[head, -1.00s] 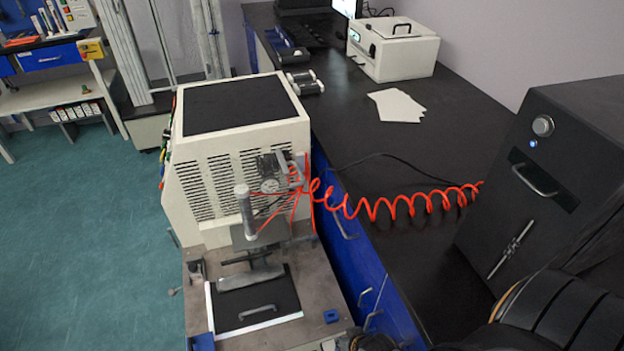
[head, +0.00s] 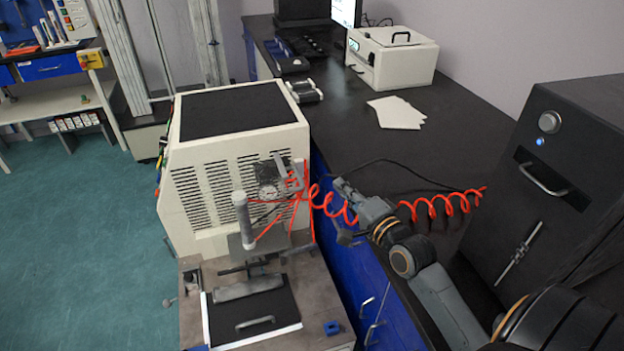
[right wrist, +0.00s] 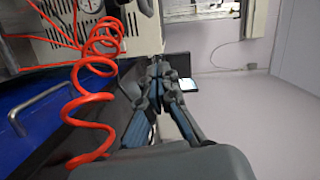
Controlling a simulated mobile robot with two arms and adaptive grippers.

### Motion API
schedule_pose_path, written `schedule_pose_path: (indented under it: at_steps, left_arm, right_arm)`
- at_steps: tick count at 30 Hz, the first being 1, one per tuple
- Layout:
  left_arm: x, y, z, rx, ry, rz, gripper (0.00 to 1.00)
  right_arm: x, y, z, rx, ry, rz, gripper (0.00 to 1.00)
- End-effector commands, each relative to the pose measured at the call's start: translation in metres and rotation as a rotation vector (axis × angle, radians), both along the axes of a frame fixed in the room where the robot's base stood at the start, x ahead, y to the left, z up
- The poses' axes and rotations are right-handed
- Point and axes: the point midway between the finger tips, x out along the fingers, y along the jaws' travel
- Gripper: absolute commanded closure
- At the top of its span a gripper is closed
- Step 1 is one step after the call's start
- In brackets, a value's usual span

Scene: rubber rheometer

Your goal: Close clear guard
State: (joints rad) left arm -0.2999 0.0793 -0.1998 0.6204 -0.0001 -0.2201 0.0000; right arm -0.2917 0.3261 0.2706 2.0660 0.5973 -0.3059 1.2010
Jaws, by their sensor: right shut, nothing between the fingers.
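The cream rheometer (head: 240,145) stands left of the black bench, with a gauge and a grey upright cylinder (head: 241,215) at its front. A clear guard is hard to make out. A grey handle-like part (head: 291,176) sits at the upper right of the machine's front face; I cannot tell whether it belongs to the guard. My right gripper (head: 341,186) is shut and empty, right of the machine and apart from it, close to the red coiled hose. Its closed fingers also show in the right wrist view (right wrist: 158,68). My left gripper is not in view.
The red coiled hose (head: 430,208) runs from the machine across the bench; it also hangs near my fingers in the right wrist view (right wrist: 92,100). A black cabinet (head: 540,200) stands at right. A black plate with a handle (head: 280,301) lies before the machine.

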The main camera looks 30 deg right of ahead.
Motion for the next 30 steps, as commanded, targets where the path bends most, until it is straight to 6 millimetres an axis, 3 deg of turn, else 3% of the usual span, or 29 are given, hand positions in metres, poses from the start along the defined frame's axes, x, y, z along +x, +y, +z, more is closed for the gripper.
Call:
schedule_pose_path:
  at_steps: [9, 12, 18, 30]
  left_arm:
    - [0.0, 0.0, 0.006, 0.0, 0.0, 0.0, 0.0]
    - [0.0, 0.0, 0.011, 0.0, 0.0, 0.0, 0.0]
    - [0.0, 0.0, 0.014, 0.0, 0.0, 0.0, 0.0]
    - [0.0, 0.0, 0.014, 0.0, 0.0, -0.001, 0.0]
  right_arm:
    - [0.07, -0.001, -0.001, -0.003, 0.0, 0.0, 1.0]
    - [0.07, 0.019, -0.006, 0.002, 0.003, 0.001, 1.0]
    - [0.074, 0.035, -0.01, -0.002, 0.003, 0.001, 1.0]
    - [0.074, 0.038, -0.011, -0.004, 0.003, 0.001, 1.0]
